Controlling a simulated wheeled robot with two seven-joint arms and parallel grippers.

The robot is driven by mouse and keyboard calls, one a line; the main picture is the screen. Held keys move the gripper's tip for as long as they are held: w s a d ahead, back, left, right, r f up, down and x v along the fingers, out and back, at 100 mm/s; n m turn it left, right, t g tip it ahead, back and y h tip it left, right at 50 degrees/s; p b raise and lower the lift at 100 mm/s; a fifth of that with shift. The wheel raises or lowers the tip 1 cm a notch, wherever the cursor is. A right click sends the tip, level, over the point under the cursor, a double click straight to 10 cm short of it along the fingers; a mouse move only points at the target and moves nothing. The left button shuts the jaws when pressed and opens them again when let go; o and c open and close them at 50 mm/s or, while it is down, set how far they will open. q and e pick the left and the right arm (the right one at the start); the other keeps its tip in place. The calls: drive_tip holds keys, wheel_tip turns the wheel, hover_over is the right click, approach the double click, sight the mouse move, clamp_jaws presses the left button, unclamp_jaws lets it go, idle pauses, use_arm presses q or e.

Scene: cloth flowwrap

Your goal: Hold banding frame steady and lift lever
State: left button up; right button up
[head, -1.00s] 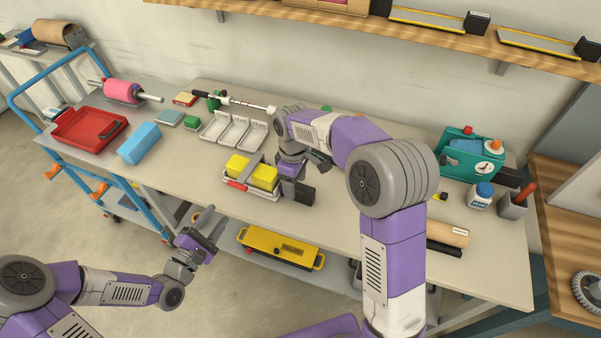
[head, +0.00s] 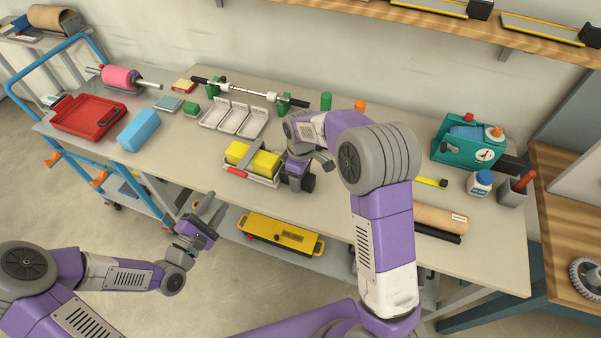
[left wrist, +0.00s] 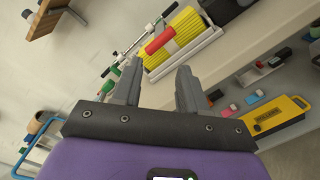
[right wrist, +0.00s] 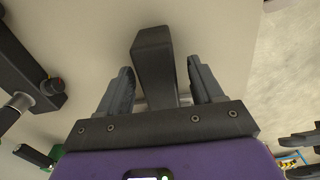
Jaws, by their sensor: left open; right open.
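The banding frame is a white rack (head: 265,181) on the bench, holding yellow folded cloths (head: 262,163) under a grey bar. Its lever has a red grip (head: 237,172) at the front left. The red grip also shows in the left wrist view (left wrist: 160,40), beyond the fingers. My left gripper (head: 214,208) is open and empty, in front of the bench edge and apart from the frame. My right gripper (head: 303,180) is open at the frame's right end. In the right wrist view a dark block (right wrist: 154,60) stands between its open fingers; contact cannot be told.
White trays (head: 234,117) and a rod on green stands (head: 245,91) lie behind the frame. A blue block (head: 138,131) and red tray (head: 88,118) are at the left. A teal box (head: 468,143) and cardboard roll (head: 440,219) are at the right. A yellow case (head: 281,234) sits below.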

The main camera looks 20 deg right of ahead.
drive_tip(key=c, duration=1.2)
use_arm(q)
drive_tip(key=c, duration=0.6)
use_arm(e)
clamp_jaws()
use_arm(q)
drive_tip(key=shift+f, duration=0.15)
clamp_jaws()
drive_tip(key=s+a+f+m+t+h, duration=0.3)
drive_tip(key=f+m, duration=0.3)
drive_tip(key=m, duration=0.1)
drive_tip(key=shift+s+f+m, duration=0.25)
drive_tip(key=shift+m, duration=0.15)
drive_tip(key=shift+a, duration=0.1)
